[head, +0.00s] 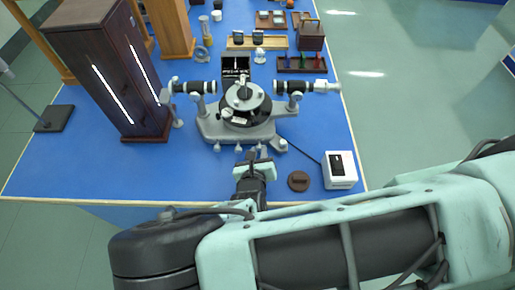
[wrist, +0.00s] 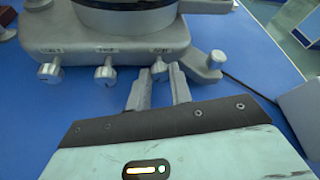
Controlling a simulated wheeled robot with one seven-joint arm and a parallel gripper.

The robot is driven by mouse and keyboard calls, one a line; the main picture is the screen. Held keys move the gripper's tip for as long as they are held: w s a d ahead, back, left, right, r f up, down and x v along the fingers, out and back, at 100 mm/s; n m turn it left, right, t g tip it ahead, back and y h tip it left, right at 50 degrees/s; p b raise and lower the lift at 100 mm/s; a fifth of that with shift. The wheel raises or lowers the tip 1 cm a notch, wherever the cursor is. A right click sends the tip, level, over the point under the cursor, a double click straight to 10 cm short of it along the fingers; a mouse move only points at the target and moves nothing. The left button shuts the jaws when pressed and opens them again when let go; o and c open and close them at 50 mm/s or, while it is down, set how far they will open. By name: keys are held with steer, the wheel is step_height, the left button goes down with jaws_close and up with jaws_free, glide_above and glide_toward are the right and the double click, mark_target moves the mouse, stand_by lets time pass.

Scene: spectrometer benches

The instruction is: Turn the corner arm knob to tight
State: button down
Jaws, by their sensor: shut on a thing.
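The grey spectrometer (head: 208,122) stands on the blue bench, with several small silver knobs along its front edge. In the wrist view its base (wrist: 100,32) carries small labels above the knobs. My gripper (head: 251,157) reaches in from the front; in the wrist view its two fingers (wrist: 159,78) are closed around a front knob (wrist: 159,69). Another knob (wrist: 217,56) sits on the short arm at the base's right corner, to the right of the fingers and apart from them. Two more front knobs, the middle one (wrist: 105,74) and the left one (wrist: 50,72), are free. Knob markings are not readable.
A white box (head: 340,174) with a cable stands at the right, and a brown round piece (head: 298,181) lies near the front edge. A dark wooden cabinet (head: 97,70) stands at the left. Several trays and small items stand behind the spectrometer. The front left bench is clear.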

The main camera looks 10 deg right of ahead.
steer(key=m+y+p, duration=0.1)
steer(key=p, duration=0.1)
steer(key=m+p, duration=0.1)
steer(key=p, duration=0.1)
steer(key=m+y+p, duration=0.1)
steer(key=p, duration=0.2)
steer(key=shift+d+r+m+y, duration=0.3)
steer(key=shift+d+r+m, duration=0.05)
steer(key=shift+m, duration=0.05)
steer(key=p, duration=0.1)
steer(key=m+y+p, duration=0.1)
steer(key=shift+s+d+f+m+t+p, duration=0.1)
steer(key=shift+f+m+t+p, duration=0.05)
steer(key=shift+m+t+p, duration=0.2)
steer(key=shift+f+m+t+y+p, duration=0.25)
steer(key=shift+m+y+p, duration=0.45)
steer(key=shift+m+p, duration=0.3)
steer(key=c, duration=1.3)
jaws_free()
steer(key=shift+o, duration=0.2)
